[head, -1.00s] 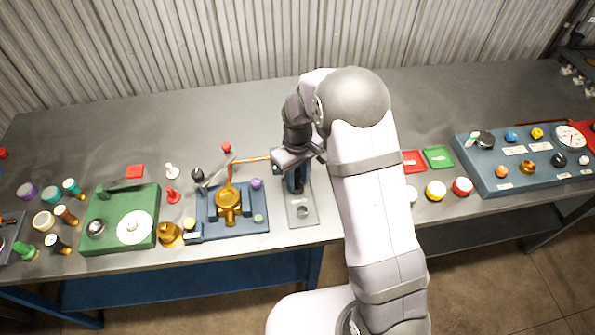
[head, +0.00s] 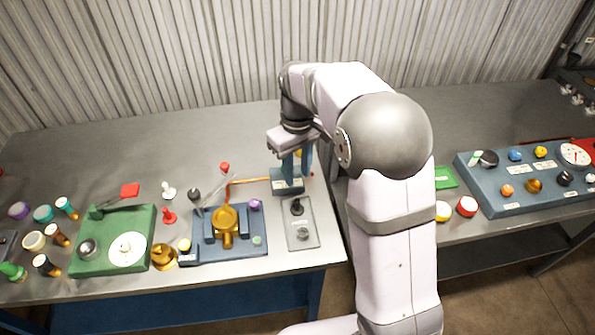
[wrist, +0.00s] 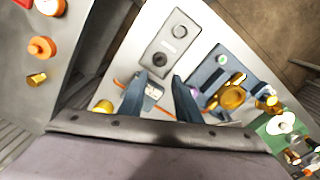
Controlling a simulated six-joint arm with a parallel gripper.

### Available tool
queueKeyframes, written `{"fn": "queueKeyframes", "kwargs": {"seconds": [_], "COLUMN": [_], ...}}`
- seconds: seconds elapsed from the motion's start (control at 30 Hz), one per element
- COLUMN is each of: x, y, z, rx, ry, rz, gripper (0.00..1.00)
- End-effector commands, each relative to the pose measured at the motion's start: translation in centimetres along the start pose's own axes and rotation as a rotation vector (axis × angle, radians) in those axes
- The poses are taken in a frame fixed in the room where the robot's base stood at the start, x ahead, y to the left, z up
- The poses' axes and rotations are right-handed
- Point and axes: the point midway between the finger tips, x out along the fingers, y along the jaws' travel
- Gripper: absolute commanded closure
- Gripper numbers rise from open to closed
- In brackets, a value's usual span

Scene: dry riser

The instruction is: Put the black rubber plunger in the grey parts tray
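The black rubber plunger (head: 297,207) stands in the back part of the grey parts tray (head: 311,221). In the wrist view the plunger (wrist: 160,59) is a dark round piece in the end of the tray (wrist: 169,45) nearest my fingers. My gripper (head: 298,172) is behind and above the tray, apart from the plunger. In the wrist view its two blue fingers (wrist: 160,92) are spread with nothing held between them. The plunger's underside is hidden.
A grey round piece (head: 303,233) is at the tray's front. Left are a blue fixture with a brass body (head: 228,219) and a green base (head: 88,264). A labelled blue block (head: 287,187) stands behind the tray. A blue-grey panel (head: 490,203) is at right.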

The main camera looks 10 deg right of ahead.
Motion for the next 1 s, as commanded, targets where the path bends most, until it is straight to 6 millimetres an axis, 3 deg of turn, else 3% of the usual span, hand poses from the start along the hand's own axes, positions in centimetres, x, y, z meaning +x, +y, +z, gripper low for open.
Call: {"fn": "queueKeyframes", "kwargs": {"seconds": [0.17,0.33,0.8,1.0], "x": [-0.1,0.1,3.8,5.2], "y": [0.0,-0.2,-3.6,-4.9], "z": [0.3,2.8,17.9,21.4], "rx": [0.008,0.063,0.389,0.462], "ry": [0.000,-0.001,0.002,0.001], "rz": [0.000,0.000,0.002,0.001], "gripper": [0.70,0.70,0.70,0.70]}}
